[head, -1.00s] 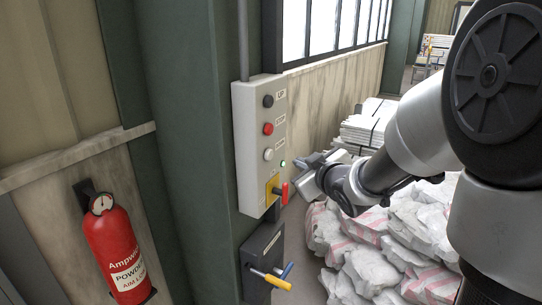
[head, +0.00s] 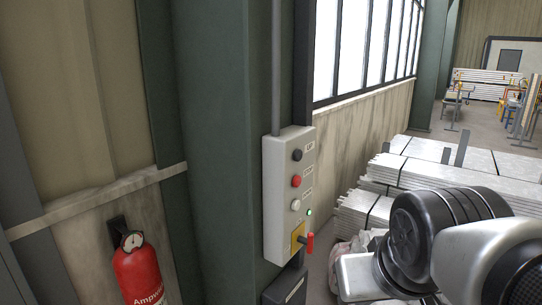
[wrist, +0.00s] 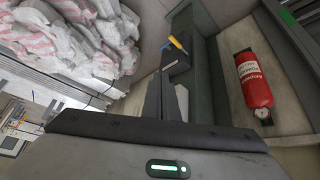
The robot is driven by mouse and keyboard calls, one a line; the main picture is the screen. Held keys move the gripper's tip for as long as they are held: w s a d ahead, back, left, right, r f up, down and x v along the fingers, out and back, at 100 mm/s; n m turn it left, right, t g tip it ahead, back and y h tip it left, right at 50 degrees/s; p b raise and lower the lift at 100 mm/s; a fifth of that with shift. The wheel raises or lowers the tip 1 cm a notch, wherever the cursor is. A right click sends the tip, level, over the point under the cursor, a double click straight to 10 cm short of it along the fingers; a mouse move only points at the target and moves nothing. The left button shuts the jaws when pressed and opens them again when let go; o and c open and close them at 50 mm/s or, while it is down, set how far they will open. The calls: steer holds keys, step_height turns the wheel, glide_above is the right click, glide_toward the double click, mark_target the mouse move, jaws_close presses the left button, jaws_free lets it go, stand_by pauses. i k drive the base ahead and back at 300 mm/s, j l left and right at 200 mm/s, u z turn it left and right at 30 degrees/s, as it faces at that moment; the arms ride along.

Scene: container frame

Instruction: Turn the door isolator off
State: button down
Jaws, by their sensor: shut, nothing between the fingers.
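The grey control box (head: 290,195) is on the green column in the head view. The door isolator is at its lower end: a red handle (head: 310,243) on a yellow plate (head: 298,236). The handle looks upright. A small green lamp (head: 308,212) glows just above it. My gripper (wrist: 167,98) shows in the wrist view with its dark fingers shut and empty. In the head view my wrist is to the right of the box, apart from the handle; the fingertips are not visible there. The isolator cannot be made out in the wrist view.
Black, red and white buttons run up the box. Below it is a dark holder (wrist: 175,58) with blue and yellow handles. A red fire extinguisher (head: 138,270) hangs at left. White sacks (wrist: 75,40) and stacked pale boards (head: 440,170) fill the right side.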

mark_target(309, 242)
steer(key=u, duration=1.9)
steer(key=z, duration=1.85)
steer(key=i+l+z, duration=0.5)
steer(key=i+l, duration=0.1)
steer(key=i, duration=0.05)
